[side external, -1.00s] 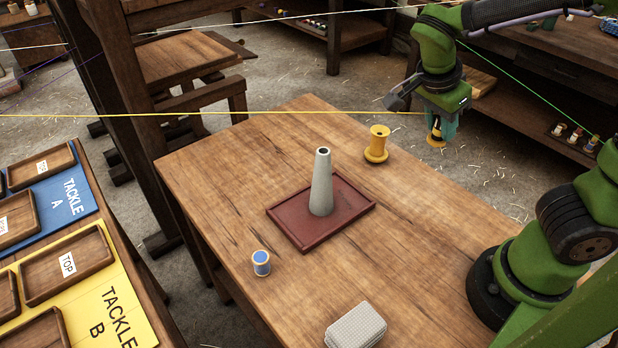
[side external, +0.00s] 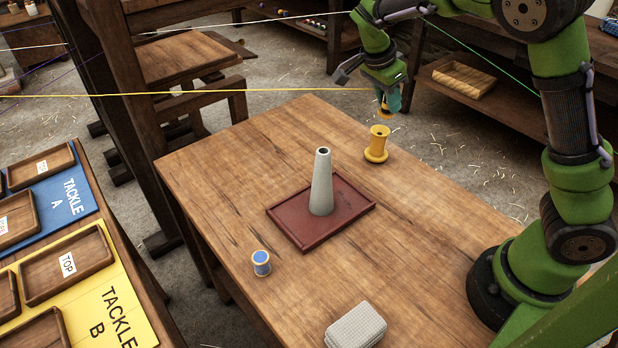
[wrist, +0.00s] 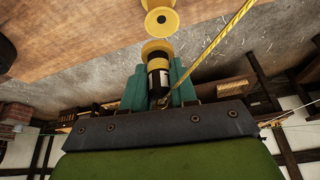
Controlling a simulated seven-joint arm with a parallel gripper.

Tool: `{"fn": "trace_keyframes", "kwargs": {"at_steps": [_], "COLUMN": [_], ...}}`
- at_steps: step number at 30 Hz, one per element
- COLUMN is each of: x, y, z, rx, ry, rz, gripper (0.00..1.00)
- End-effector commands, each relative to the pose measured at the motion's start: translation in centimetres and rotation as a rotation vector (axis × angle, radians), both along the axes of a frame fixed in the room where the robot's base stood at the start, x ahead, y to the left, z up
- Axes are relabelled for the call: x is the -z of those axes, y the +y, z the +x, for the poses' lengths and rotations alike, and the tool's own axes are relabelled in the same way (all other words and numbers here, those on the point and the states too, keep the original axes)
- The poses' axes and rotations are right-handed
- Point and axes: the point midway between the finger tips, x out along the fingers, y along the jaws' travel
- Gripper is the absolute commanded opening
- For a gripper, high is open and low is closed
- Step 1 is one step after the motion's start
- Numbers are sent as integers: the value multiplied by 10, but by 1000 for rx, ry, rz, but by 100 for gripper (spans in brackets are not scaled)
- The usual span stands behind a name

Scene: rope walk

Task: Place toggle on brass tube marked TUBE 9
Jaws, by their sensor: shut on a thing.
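My gripper (side external: 389,97) is shut on a dark cylinder with a yellow end and a pale band (wrist: 158,64), perhaps the toggle; its yellow end also shows in the side view (side external: 384,114). A taut yellow line (wrist: 215,50) runs to it. I hold it in the air above and just beyond a yellow flanged spool (side external: 377,146), apart from it. The spool stands upright at the table's far edge; its top with a hole shows ahead of the held piece in the wrist view (wrist: 150,27). No TUBE 9 marking is readable, and I cannot tell which thing is the brass tube.
A grey cone (side external: 321,185) stands on a dark red tray (side external: 284,225) mid-table. A blue spool (side external: 261,263) and a grey ribbed block (side external: 356,326) are nearer the front. The wooden table (side external: 225,175) is otherwise clear. A green line (side external: 470,55) crosses behind.

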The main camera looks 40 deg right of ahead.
Motion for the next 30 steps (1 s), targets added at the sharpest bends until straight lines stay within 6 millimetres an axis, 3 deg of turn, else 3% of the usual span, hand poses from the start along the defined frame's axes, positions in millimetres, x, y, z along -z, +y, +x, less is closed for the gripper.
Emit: {"fn": "trace_keyframes", "kwargs": {"at_steps": [3, 10, 22, 23, 27, 30], "x": [2, 34, 39, 40, 39, 39], "y": [-3, -2, -2, -2, -2, -2], "z": [12, 9, 9, 9, 9, 9], "rx": [0, 1, -1, -1, 0, 0], "ry": [1, 2, 1, 1, 1, 1], "rz": [-2, 0, 0, 0, 0, 0], "gripper": [0, 0, 0, 29, 50, 53]}}
